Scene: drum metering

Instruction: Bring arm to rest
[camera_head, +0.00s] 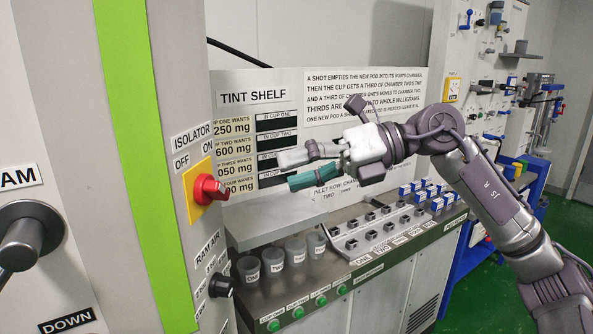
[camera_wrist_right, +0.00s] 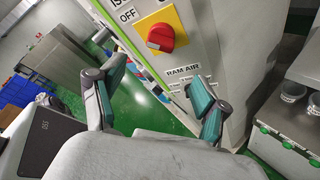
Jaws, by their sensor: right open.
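My right arm comes in from the right in the head view. Its gripper (camera_head: 298,168) is held up in front of the tint shelf sign board, above the row of cups and to the right of the isolator knob. In the right wrist view the two teal-padded fingers of the same gripper (camera_wrist_right: 160,100) stand wide apart with nothing between them. The red isolator knob (camera_head: 209,189) on its yellow plate lies ahead; it also shows in the right wrist view (camera_wrist_right: 161,37), apart from the fingers. My left gripper is not in view.
Labelled cups (camera_head: 273,263) stand in a row on the counter, with green buttons (camera_head: 298,313) below. A pod rack (camera_head: 375,232) and blue-and-white pods (camera_head: 422,189) lie to the right. A cabinet with a green stripe (camera_head: 148,160) and a ram lever (camera_head: 22,245) fills the left.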

